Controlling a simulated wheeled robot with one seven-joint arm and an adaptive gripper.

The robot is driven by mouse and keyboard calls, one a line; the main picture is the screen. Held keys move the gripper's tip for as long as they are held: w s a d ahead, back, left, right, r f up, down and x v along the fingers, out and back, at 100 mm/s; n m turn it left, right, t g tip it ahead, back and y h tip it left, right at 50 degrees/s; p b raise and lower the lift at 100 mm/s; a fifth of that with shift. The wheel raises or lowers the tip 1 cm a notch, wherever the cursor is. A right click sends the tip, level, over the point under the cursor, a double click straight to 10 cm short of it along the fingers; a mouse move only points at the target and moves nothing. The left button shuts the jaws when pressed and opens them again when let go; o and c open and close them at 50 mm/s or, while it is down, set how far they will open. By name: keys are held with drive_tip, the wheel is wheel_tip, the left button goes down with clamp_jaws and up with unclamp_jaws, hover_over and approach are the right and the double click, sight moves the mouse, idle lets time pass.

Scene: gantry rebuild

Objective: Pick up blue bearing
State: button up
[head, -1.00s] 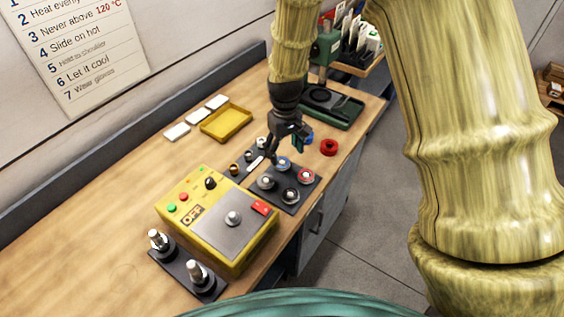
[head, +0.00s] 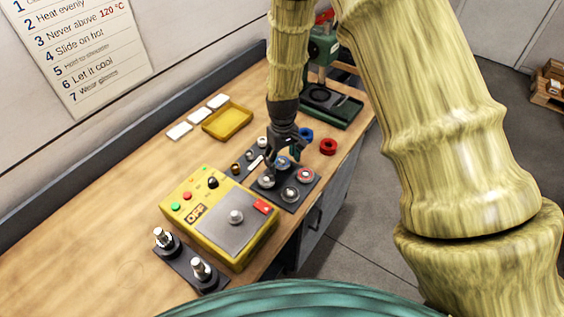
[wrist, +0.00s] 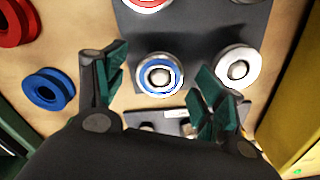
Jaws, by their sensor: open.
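The blue bearing (head: 283,162), a ring with a blue band around a silver centre, sits on a dark plate (head: 283,206) on the bench. In the wrist view the blue bearing (wrist: 159,89) shows between my two fingers, slightly beyond their tips. My gripper (head: 284,157) is open and empty, pointing down just over the blue bearing and partly hiding it in the head view. The wrist view shows its green-padded fingers (wrist: 163,78) apart, one on each side of the bearing. I cannot tell whether they touch it.
A red-banded bearing (head: 305,174) and pale bearings (head: 267,181) share the plate. A blue ring (head: 306,134) and a red ring (head: 328,146) lie beyond it. A yellow heater box (head: 190,222) stands in front left, a yellow tray (head: 227,121) behind.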

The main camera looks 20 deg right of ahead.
drive_tip(key=c, duration=1.2)
drive_tip(key=shift+o, duration=0.2)
